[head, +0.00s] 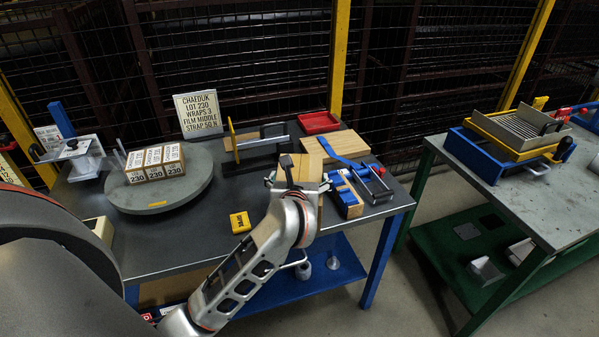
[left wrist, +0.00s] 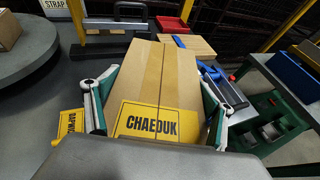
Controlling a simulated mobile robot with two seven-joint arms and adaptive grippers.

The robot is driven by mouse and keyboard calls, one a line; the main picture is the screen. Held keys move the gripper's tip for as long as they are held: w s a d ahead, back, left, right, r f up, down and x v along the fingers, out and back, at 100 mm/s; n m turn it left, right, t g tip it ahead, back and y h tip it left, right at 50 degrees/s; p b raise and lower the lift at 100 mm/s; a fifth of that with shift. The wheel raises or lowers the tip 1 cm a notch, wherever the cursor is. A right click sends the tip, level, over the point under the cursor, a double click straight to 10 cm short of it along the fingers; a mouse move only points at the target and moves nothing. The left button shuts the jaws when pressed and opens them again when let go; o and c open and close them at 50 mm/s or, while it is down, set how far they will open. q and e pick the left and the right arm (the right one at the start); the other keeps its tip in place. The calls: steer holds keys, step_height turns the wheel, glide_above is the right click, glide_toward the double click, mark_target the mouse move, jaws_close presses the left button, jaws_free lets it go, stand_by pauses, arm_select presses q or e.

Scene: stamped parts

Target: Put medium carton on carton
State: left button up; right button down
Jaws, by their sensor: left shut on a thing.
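My left gripper (head: 298,182) is shut on a brown carton (head: 306,166), held above the table. In the left wrist view this carton (left wrist: 158,80) sits between the two fingers and bears a yellow CHAEDUK label. Much of it is hidden by the gripper in the head view. Several smaller cartons (head: 155,160) marked 230 stand in a block on the round grey turntable (head: 195,188) at the left. A flat light-brown slab (head: 333,143) lies at the back right of the table, with a blue strap across it; I cannot tell whether it is a carton. My right gripper is not in view.
A sign (head: 199,113) stands behind the turntable. A red tray (head: 319,122) is at the back. A yellow label block (head: 240,222) lies near the front. A blue-and-black tool (head: 373,183) is at the right edge. A second table (head: 500,190) stands farther right.

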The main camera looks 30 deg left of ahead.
arm_select(q)
steer(key=shift+f+b, duration=0.6)
steer(key=shift+f, duration=1.9)
steer(key=shift+f, duration=0.15)
steer(key=o, duration=2.1)
steer(key=shift+f, duration=0.15)
